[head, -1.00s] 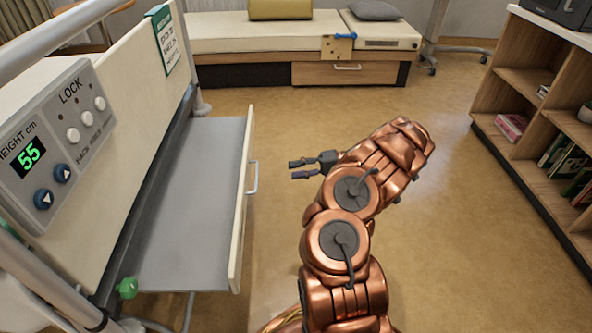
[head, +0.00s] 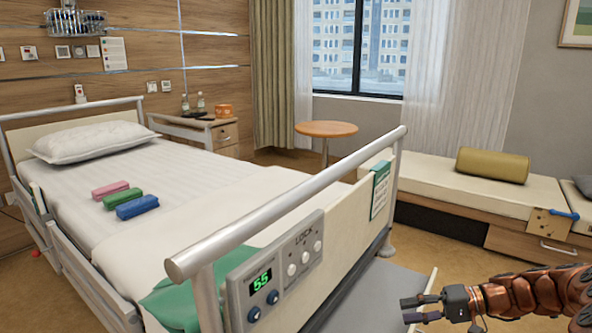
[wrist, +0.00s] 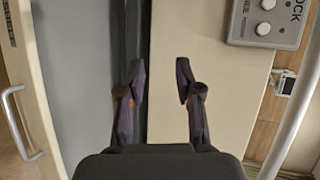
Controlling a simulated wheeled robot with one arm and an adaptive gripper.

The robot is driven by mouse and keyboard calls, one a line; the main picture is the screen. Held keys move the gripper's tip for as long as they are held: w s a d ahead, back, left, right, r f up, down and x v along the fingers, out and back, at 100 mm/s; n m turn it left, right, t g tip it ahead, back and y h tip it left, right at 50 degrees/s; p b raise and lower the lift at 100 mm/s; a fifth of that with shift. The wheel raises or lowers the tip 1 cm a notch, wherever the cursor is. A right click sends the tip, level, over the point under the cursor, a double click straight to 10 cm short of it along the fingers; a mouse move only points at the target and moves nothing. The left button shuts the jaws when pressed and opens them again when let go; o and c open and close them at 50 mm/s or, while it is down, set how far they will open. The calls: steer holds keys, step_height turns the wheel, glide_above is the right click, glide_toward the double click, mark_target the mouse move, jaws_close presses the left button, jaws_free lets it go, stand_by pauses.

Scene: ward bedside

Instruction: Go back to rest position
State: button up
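My gripper (head: 424,307) is at the lower right of the head view, beyond the foot end of the bed, with my copper arm reaching in from the right edge. Its two dark fingers are apart with nothing between them. The wrist view shows the open fingers (wrist: 160,85) in front of the cream footboard (wrist: 205,70) and beside a grey pull-out shelf (wrist: 75,80). The shelf (head: 375,298) is partly hidden behind the footboard in the head view.
The bed's footboard rail (head: 300,200) and control panel (head: 276,275), reading 55, stand close in front. Pink, green and blue bundles lie on the bed (head: 180,190). A bench (head: 430,190) stands right, a round table (head: 327,129) at the back. Floor shows between the shelf and bench.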

steer(key=s+a+r+n+g+h+p, duration=0.2)
steer(key=s+a+r+g+h+p, duration=0.1)
steer(key=s+a+r+p, duration=0.6)
steer(key=s+a+r+n+g+h+p, duration=0.2)
steer(key=s+a+r+g+h+p, duration=0.3)
steer(key=r, duration=0.7)
steer(key=s+d+r+t+h+p, duration=0.1)
steer(key=s+d+r+h+p, duration=0.1)
steer(key=s+r+p, duration=0.4)
steer(key=s+d+r+m+t+h+p, duration=0.1)
steer(key=s+d+r+t+h+p, duration=0.1)
steer(key=s+p, duration=0.6)
steer(key=s+d+r+h, duration=0.1)
steer(key=s+r+h, duration=0.1)
steer(key=s, duration=0.3)
steer(key=shift+s+r+t, duration=0.25)
steer(key=shift+r+t, duration=0.05)
steer(key=shift+r, duration=0.55)
steer(key=shift+a, duration=0.2)
